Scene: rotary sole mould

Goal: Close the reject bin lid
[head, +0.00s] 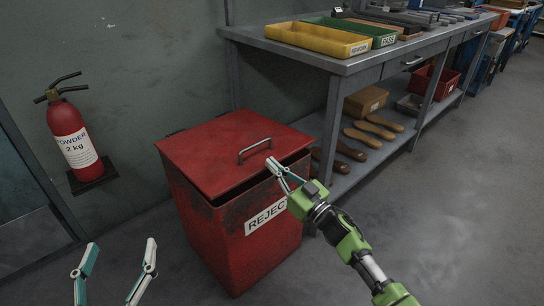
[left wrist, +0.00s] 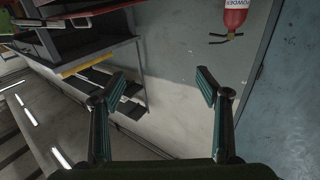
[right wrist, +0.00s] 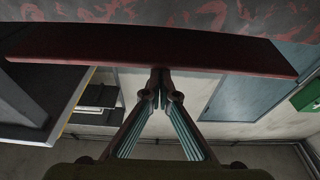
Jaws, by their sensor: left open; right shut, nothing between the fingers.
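The red reject bin (head: 255,255) stands against the wall, with a white REJECT label on its front. Its red lid (head: 215,150) lies nearly flat over the top, with a dark gap under its front edge, so it looks slightly raised. A metal handle (head: 255,149) sits on the lid near the front. My right gripper (head: 272,165) is shut and empty, with its fingertips at the lid's front edge beside the handle. In the right wrist view the tips meet at the red lid edge (right wrist: 220,60); contact is unclear. My left gripper (head: 119,250) is open and empty, left of the bin.
A grey workbench (head: 345,66) stands right of the bin, with a yellow tray (head: 318,42) and a green tray (head: 382,38) on top. Shoe soles and boxes lie on its lower shelf. A red fire extinguisher (head: 72,135) hangs on the wall. The floor in front is clear.

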